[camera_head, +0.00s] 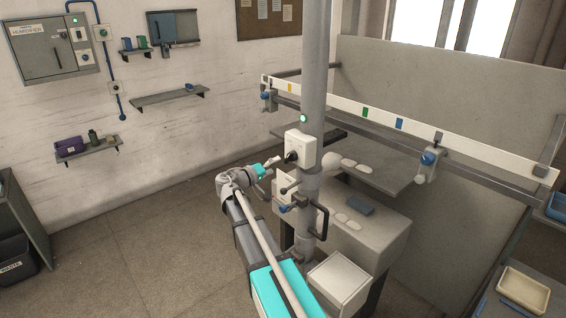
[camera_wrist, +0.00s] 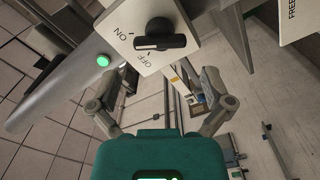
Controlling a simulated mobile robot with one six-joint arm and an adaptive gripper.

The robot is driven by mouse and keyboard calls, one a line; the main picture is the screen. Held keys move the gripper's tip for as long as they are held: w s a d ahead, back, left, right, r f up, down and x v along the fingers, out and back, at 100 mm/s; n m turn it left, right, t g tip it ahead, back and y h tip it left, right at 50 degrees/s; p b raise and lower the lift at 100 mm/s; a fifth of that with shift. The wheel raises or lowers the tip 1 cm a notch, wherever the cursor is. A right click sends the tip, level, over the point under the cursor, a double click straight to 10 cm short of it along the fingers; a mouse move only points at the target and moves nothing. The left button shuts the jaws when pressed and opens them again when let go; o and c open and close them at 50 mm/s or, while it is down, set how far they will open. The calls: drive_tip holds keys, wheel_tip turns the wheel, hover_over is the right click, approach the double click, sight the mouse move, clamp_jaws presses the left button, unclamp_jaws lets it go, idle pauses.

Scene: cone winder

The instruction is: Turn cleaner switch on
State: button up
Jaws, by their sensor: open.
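The cleaner switch is a white box (camera_head: 300,148) on the grey column, with a black rotary knob (camera_head: 291,156) on its face. In the wrist view the knob (camera_wrist: 160,40) sits beside the printed words ON and OFF. Its white-marked end faces the labels, but I cannot tell which one it is set to. My gripper (camera_head: 273,161) is just left of the knob in the head view, apart from it. In the wrist view my gripper (camera_wrist: 168,82) has its two fingers spread with nothing between them, and the knob lies beyond the fingertips.
A green lamp (camera_head: 303,118) glows on the column (camera_head: 315,60) above the box. Below are a small lever (camera_head: 289,188) and a black handle (camera_head: 320,220). A white rail (camera_head: 380,118) runs to the right. The floor at left (camera_head: 150,240) is clear.

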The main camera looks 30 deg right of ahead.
drive_tip(key=shift+v, duration=2.2)
drive_tip(key=s+a+f+g+y+b, duration=0.2)
drive_tip(key=s+f+y+b, duration=0.3)
drive_tip(key=f, duration=0.6)
drive_tip(key=s+a+f+g+y+b, duration=0.1)
drive_tip(key=s+a+f+y+b, duration=0.2)
drive_tip(key=s+f, duration=0.6)
drive_tip(key=s+a+f+n+y+b, duration=0.1)
drive_tip(key=s+a+f+y+b, duration=0.3)
drive_tip(key=a+f, duration=0.2)
drive_tip(key=s+a+f+n+g+y+b, duration=0.1)
drive_tip(key=s+a+f+y+b, duration=0.4)
drive_tip(key=f, duration=0.5)
drive_tip(key=shift+s+a+n, duration=0.2)
drive_tip(key=shift+a+n, duration=0.5)
drive_tip(key=shift+a, duration=0.1)
